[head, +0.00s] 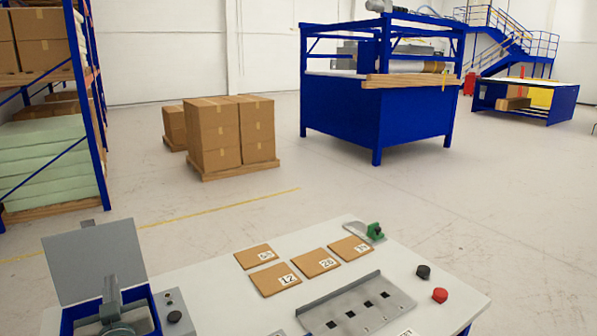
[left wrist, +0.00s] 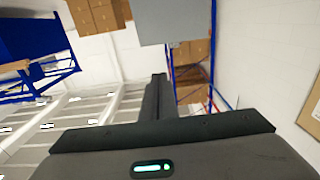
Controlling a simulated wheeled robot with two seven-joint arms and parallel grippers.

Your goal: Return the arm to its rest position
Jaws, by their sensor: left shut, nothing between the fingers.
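My left gripper (left wrist: 159,80) shows in the left wrist view, its dark fingers shut together and empty, pointing away from the camera. I cannot make it out clearly in the head view. In the wrist view the fingers are in the air, with a grey panel (left wrist: 172,20) beyond the tips. My right gripper is in neither view. In the head view the light worktable (head: 225,300) holds several brown numbered pads (head: 276,279) and a grey slotted metal tray (head: 358,308).
A blue box-like device (head: 150,300) with a raised grey lid (head: 94,262) is at the table's left. A green-handled tool (head: 376,231), a black knob (head: 423,271) and a red knob (head: 440,295) lie right. Stacked cartons (head: 230,130), a shelf rack and a large blue machine (head: 380,115) stand beyond.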

